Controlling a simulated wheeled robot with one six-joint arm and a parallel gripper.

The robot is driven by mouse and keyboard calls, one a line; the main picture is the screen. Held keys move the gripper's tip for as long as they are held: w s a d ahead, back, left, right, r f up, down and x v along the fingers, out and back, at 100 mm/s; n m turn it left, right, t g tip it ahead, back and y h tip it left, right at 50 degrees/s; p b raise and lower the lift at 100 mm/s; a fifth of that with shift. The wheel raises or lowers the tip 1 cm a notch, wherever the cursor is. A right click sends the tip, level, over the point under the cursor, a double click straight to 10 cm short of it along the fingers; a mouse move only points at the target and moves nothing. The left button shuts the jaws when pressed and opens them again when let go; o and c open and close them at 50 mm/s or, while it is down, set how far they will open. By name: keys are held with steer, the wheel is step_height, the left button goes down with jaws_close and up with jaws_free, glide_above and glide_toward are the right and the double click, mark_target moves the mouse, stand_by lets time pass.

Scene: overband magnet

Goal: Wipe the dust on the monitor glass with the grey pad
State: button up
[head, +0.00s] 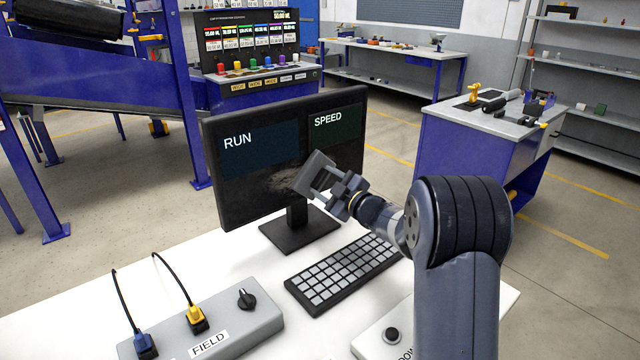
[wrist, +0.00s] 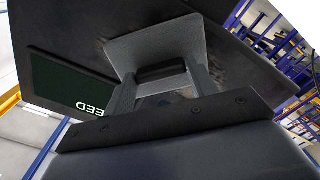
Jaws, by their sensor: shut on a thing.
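The monitor (head: 230,190) stands on the white desk with its dark glass facing me, reading RUN and SPEED. A greyish-brown dust smear (head: 283,180) shows on the lower middle of the glass, partly hidden behind the pad. My gripper (head: 328,186) is shut on the grey pad (head: 313,172) and holds it at the glass, at the smear's right end. In the wrist view the pad (wrist: 158,50) lies flat along the dark glass (wrist: 85,45), beyond the two fingers (wrist: 162,85). I cannot tell whether it touches the glass.
A keyboard (head: 340,275) lies in front of the monitor. A grey FIELD box (head: 225,325) with a knob and two plugged cables stands at the left front. Another control box (head: 375,345) is near my arm. A blue bench (head: 470,150) stands to the right.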

steer(key=w+d+p, duration=0.3)
steer(key=w+d, duration=0.1)
steer(key=d, duration=0.3)
steer(key=shift+w, duration=0.3)
stand_by(0.4)
steer(key=s+a+b, duration=0.5)
steer(key=s+a, duration=0.1)
steer(key=a, duration=0.3)
steer(key=s+a+b, duration=0.6)
steer(key=a, duration=0.3)
steer(key=shift+s+a, duration=0.25)
steer(key=shift+a, duration=0.1)
stand_by(1.6)
steer(key=v, duration=0.6)
stand_by(0.4)
steer(key=shift+d, duration=0.1)
